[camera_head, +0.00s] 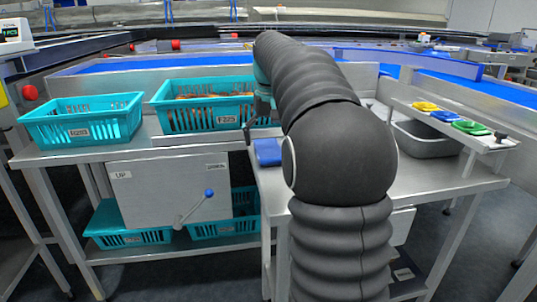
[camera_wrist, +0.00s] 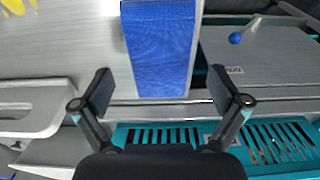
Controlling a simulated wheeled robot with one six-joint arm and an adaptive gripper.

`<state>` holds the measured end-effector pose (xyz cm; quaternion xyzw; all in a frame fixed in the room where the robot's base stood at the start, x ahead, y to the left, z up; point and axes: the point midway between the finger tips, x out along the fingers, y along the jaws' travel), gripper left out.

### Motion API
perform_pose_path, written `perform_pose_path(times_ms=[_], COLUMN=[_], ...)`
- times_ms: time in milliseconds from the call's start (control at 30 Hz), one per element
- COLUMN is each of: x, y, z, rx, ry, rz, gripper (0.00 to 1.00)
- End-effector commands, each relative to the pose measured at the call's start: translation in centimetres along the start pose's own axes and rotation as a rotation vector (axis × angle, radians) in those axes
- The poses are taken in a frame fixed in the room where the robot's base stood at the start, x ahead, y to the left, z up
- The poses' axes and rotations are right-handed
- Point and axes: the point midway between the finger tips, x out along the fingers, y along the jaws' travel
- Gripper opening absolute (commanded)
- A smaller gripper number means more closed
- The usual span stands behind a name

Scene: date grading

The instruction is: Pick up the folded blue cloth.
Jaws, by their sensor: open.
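A folded blue cloth (camera_head: 267,152) lies flat on the steel table, near its front edge and to the left of my arm, which hides part of it in the head view. In the wrist view the blue cloth (camera_wrist: 158,50) is a textured rectangle running from the top edge down to between my fingertips. My gripper (camera_wrist: 161,90) is open and empty, one finger to each side of the cloth's lower end, apart from it. In the head view my gripper is mostly hidden behind my arm.
Two teal crates (camera_head: 83,121) stand on the left bench, one holding dates close to the cloth. A raised shelf (camera_head: 492,141) at right carries yellow, blue and green pieces, with a grey tub (camera_head: 428,146) beneath. A panel with a blue-knobbed lever (camera_head: 195,208) is below the bench.

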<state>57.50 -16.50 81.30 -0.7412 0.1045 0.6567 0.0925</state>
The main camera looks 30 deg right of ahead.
Motion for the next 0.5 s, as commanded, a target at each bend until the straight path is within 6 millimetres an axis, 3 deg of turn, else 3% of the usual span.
perform_pose_path(times_ms=[133, 433, 500], x=[1.6, 2.0, 2.0], y=[0.0, 0.0, 0.0], z=[0.1, 0.1, 0.1], rx=[-0.001, -0.001, -0.001], ry=[0.0, 0.0, 0.0], rz=[0.0, 0.0, 0.0], gripper=[0.98, 0.98, 0.8])
